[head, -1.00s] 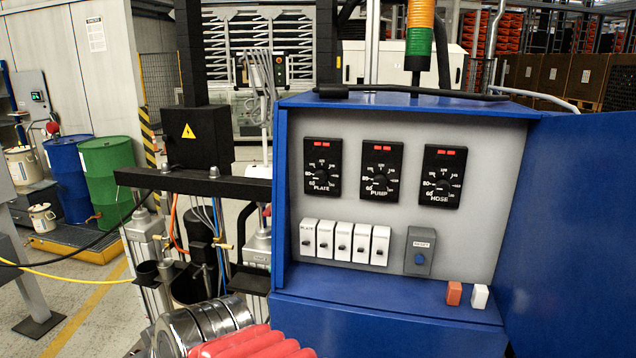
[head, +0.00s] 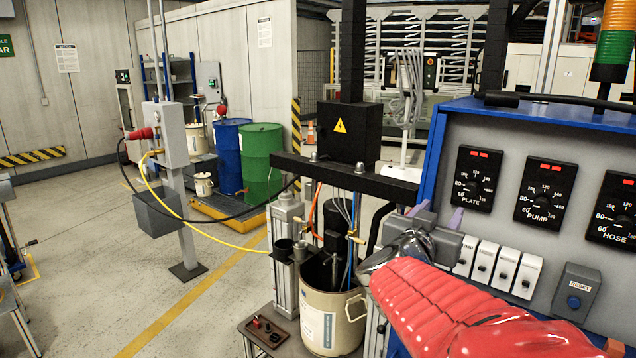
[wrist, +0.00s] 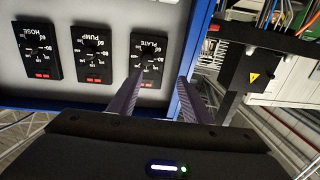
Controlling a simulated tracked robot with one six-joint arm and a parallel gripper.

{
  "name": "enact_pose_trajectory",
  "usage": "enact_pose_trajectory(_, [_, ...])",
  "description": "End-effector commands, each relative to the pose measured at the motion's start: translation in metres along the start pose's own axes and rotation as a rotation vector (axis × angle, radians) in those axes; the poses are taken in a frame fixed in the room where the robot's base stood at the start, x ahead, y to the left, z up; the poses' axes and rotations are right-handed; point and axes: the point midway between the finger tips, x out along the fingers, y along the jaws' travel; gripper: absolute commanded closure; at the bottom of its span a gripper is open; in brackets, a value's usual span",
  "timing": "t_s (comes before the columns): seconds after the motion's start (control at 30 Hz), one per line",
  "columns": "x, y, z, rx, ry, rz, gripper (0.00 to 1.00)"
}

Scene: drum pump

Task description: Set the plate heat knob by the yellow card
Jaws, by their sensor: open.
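The plate heat knob (head: 474,186) sits on a black panel marked PLATE, the leftmost of three on the grey face of the blue cabinet. The panel also shows upside down in the wrist view (wrist: 147,58). My gripper (head: 438,213) is open and empty, its two purple-grey fingers apart, left of and below the PLATE panel in the head view. In the wrist view the gripper (wrist: 160,77) points at the cabinet; one finger overlaps the PLATE panel, the other lies by the blue cabinet edge. The knob's exact setting is too small to read. I see no yellow card.
The PUMP panel (head: 544,192) and HOSE panel (head: 614,210) are to the right. Below are several white switches (head: 485,262) and a reset box (head: 576,292). A black box with a yellow warning triangle (head: 340,126) stands left of the cabinet, above a pot (head: 332,318).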

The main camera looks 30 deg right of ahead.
Motion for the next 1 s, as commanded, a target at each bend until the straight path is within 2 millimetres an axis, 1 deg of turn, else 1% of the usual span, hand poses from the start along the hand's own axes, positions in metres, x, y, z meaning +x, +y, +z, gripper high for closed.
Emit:
enact_pose_trajectory(0.03, [0.004, 0.01, 0.0, -0.004, 0.005, 0.037, 0.55])
enact_pose_trajectory(0.13, [0.006, 0.02, -0.001, -0.009, 0.011, 0.076, 0.55])
enact_pose_trajectory(0.57, [0.009, 0.022, -0.001, -0.01, 0.011, 0.079, 0.55])
enact_pose_trajectory(0.77, [0.023, 0.023, -0.001, -0.01, 0.01, 0.079, 0.55])
enact_pose_trajectory(1.0, [0.052, 0.025, -0.001, -0.011, 0.01, 0.08, 0.55])
